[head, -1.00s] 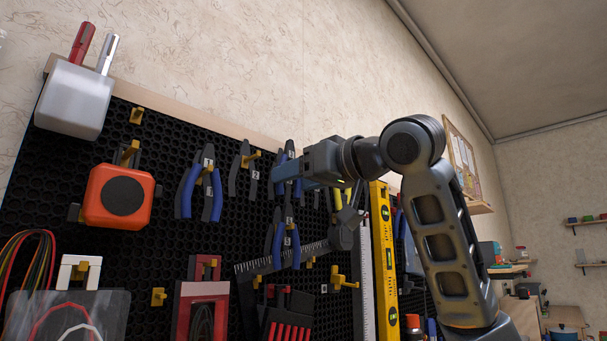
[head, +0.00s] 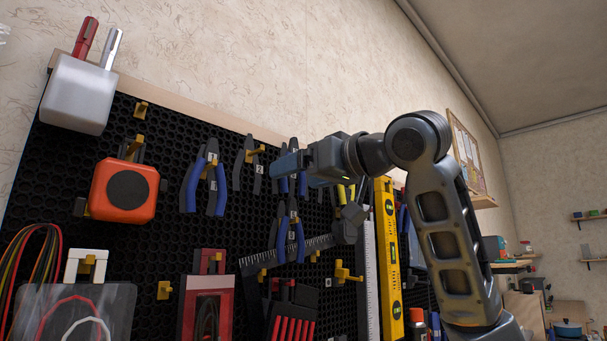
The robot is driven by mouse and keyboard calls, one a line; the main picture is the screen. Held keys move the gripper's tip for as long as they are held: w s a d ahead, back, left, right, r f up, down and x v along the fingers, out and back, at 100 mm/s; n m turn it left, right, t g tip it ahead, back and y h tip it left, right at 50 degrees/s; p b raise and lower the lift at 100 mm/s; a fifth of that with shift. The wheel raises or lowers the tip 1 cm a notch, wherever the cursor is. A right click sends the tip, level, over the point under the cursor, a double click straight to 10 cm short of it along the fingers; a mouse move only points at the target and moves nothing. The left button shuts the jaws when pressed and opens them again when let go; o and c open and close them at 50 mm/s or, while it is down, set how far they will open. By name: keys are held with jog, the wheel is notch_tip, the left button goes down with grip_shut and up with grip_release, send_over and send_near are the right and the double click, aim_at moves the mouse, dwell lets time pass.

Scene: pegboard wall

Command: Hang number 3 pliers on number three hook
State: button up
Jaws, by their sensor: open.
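My gripper (head: 284,165) is open at the upper middle of the pegboard, its jaws pointing left. Blue-and-dark pliers (head: 291,186) are right at my gripper, which hides their middle and any number; I cannot tell whether they hang on a hook or touch the jaws. Blue-handled pliers (head: 190,190) hang on a yellow hook at the left. Grey pliers (head: 238,168) with a small number 2 tag hang on another hook between them and my gripper. Another blue-handled pair (head: 282,240) hangs lower, below my gripper, with a small tag too small to read.
A yellow level (head: 388,255) and a metal ruler hang right of the pliers, behind my arm. A bare yellow hook (head: 346,275) sits low on the board.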

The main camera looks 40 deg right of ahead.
jog(key=s, duration=0.8)
jog(key=shift+w, duration=0.1)
